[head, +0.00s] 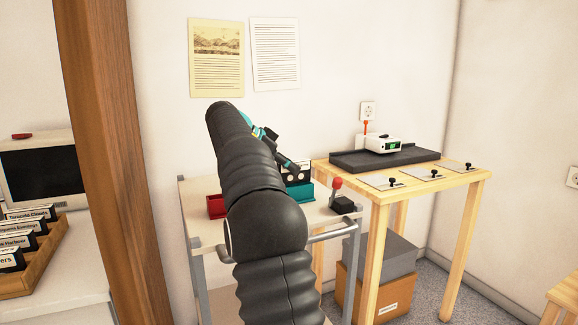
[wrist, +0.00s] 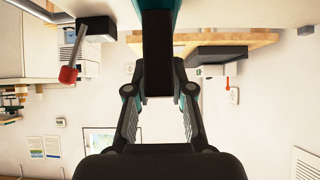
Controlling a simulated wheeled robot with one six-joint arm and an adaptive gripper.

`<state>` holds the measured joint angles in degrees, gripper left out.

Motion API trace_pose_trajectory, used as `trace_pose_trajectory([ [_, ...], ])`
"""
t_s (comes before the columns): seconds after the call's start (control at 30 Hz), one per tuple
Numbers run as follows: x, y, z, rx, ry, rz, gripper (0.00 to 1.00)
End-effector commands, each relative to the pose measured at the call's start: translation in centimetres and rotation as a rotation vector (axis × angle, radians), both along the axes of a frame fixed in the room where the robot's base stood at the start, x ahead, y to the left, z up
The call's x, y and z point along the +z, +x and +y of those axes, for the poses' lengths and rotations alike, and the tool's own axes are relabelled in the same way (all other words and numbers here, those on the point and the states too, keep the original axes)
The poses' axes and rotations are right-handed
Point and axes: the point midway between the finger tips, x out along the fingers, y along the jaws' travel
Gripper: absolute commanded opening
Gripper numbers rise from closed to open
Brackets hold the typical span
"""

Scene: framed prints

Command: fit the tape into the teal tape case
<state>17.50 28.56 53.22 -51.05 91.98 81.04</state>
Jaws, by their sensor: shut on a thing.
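The tape, a dark cassette with pale round marks (head: 301,172), is upright in my gripper (head: 293,164) in the head view. The teal tape case (head: 299,198) stands on the trolley top directly below the tape in that picture. I cannot tell whether the tape's lower edge is above the case or inside it. In the wrist view my gripper (wrist: 158,90) is shut on a dark, narrow block, apparently the tape edge-on (wrist: 158,70). Teal shows at the top edge there, but most of the case is hidden.
A red case (head: 216,206) stands left, partly behind my arm. A lever box with a red knob (head: 343,203) stands just right of the teal case. The wooden table (head: 456,180) beyond carries a dark slab with a white device (head: 383,144). A wooden post (head: 105,150) stands left.

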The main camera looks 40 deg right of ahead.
Motion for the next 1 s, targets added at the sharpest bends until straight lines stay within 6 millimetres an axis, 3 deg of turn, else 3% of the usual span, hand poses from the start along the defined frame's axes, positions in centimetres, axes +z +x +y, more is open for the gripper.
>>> trace_pose_trajectory([
  [1.0, -2.2, 0.0, 0.0, 0.001, 0.000, -0.001, 0.00],
])
